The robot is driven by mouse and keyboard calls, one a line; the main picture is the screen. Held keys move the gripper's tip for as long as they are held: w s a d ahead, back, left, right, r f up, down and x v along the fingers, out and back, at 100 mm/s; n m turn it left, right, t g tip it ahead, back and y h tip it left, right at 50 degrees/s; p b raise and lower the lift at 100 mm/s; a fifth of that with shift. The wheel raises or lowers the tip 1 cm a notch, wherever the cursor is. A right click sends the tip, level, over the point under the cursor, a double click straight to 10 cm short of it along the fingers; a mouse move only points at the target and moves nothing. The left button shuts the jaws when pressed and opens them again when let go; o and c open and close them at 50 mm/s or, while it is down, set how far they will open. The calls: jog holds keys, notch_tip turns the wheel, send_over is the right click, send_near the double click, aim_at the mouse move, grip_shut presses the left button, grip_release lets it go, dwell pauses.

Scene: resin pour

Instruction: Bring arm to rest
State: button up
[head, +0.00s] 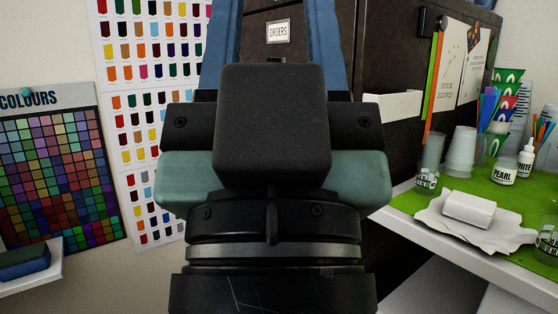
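My gripper (274,22) fills the middle of the head view, seen from behind, with its black wrist below and a dark block over its palm. Its two blue fingers point up and stand well apart, so it is open. The dark cabinet and its ORDERS label (278,32) show between the fingers, and I see nothing held there. The fingertips are cut off by the top edge of the view.
A dark cabinet (393,60) stands behind. Colour charts (60,165) and a small shelf (30,272) are at left.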

notch_tip(320, 180, up, 37)
jog(key=p, duration=3.5)
jog(key=shift+w+d+f, duration=0.15)
jog(key=shift+w+f, duration=0.05)
jog(key=shift+w, duration=0.05)
